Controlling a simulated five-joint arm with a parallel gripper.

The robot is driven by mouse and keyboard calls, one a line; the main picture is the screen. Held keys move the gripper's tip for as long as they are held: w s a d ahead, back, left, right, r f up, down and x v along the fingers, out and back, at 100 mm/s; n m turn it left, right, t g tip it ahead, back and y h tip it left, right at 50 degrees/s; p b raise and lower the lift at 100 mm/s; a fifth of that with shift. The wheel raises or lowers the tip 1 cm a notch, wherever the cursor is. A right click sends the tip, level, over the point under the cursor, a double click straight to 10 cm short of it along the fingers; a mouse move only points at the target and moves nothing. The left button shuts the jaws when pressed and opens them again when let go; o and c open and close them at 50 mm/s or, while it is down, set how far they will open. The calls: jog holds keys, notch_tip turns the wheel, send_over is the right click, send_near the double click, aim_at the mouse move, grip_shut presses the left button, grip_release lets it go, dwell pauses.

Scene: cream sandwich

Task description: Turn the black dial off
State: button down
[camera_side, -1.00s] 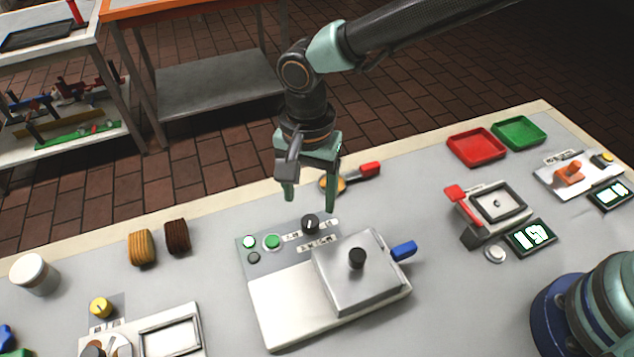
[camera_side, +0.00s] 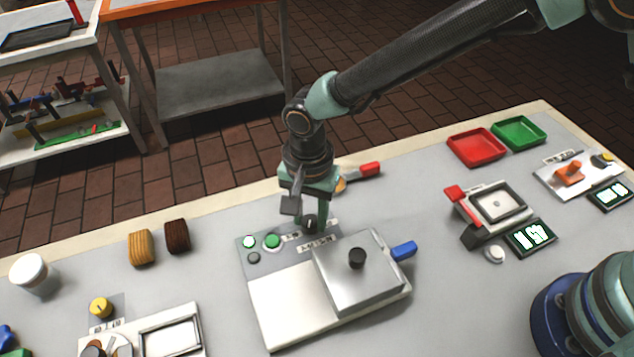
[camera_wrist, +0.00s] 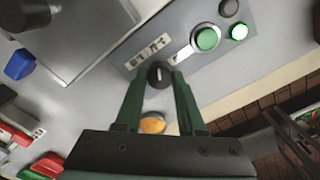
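The black dial (camera_side: 311,222) sits on the grey control panel of the press machine (camera_side: 285,305). In the wrist view the dial (camera_wrist: 160,75) shows a light pointer line on top. My gripper (camera_side: 312,218) points down over the panel, with one fingertip on each side of the dial. In the wrist view the gripper (camera_wrist: 160,77) looks closed onto the dial's sides; the exact contact is hard to see. A green button (camera_side: 272,241) and a lit green-white lamp (camera_side: 249,241) are left of the dial.
The machine's square metal lid (camera_side: 360,285), with a black knob and blue handle (camera_side: 404,251), is close to the right of the dial. A red-handled tool (camera_side: 362,171) lies behind my gripper.

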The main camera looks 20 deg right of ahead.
jog(key=shift+n, duration=0.3)
jog(key=n, duration=1.1)
jog(key=shift+n, duration=0.4)
jog(key=n, duration=1.1)
jog(key=shift+n, duration=0.4)
jog(key=c, duration=0.5)
grip_release()
